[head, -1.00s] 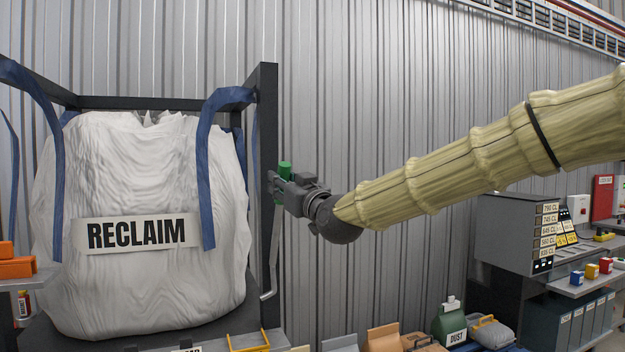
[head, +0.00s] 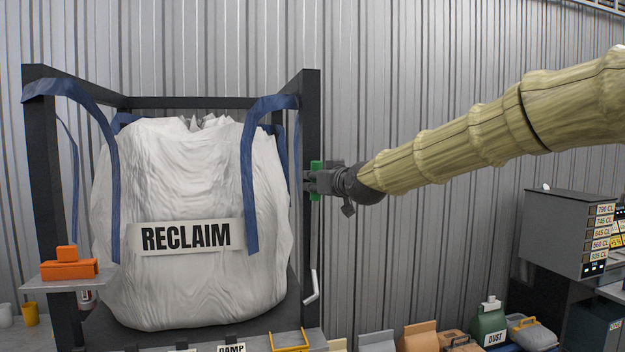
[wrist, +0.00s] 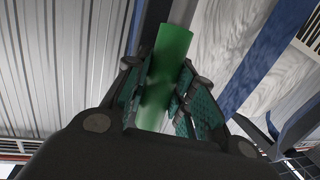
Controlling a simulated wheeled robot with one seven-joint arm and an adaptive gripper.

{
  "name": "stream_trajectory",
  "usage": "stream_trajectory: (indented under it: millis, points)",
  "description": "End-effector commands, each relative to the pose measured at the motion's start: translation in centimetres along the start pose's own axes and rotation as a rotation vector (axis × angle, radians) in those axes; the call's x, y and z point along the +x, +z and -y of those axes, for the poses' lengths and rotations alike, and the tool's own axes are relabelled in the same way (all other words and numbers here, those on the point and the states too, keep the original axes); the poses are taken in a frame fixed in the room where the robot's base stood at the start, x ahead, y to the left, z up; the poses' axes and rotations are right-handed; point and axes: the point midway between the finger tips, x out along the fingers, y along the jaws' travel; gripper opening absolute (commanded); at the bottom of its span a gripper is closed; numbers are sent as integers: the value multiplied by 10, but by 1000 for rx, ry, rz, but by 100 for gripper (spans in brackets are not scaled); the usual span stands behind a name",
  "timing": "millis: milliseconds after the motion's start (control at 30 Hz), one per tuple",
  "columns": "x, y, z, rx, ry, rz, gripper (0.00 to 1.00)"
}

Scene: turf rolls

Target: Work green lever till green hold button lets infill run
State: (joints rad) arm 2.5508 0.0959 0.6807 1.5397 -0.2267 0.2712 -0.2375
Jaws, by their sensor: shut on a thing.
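The green lever grip (head: 316,182) is at the right post of the bag frame, and its upper end shows above and below my gripper's jaws. My gripper (head: 318,182) is shut on the green lever grip. In the wrist view the green cylinder (wrist: 168,70) lies between my two finger pads (wrist: 160,105), which press on it from both sides. A green hold button cannot be made out in these frames.
A white bulk bag (head: 195,290) marked RECLAIM hangs by blue straps in a dark frame (head: 310,115), close left of my gripper. A grey bent handle (head: 312,287) is below. An orange block (head: 70,269) sits on a left shelf. Sacks and a grey panel box (head: 562,235) are right.

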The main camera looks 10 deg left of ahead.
Motion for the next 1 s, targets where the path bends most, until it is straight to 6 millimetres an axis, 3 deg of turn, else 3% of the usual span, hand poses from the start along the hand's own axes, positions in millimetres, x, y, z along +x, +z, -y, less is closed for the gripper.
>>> stream_trajectory:
  millis: [333,367,500,833,1000]
  points:
    - [-1,-2,-2,0,3,-2,0]
    - [-1,-2,-2,0,3,-2,27]
    - [-1,-1,-2,0,3,-1,48]
    - [-2,-1,-2,0,2,0,48]
    - [-17,-1,-2,-1,2,0,48]
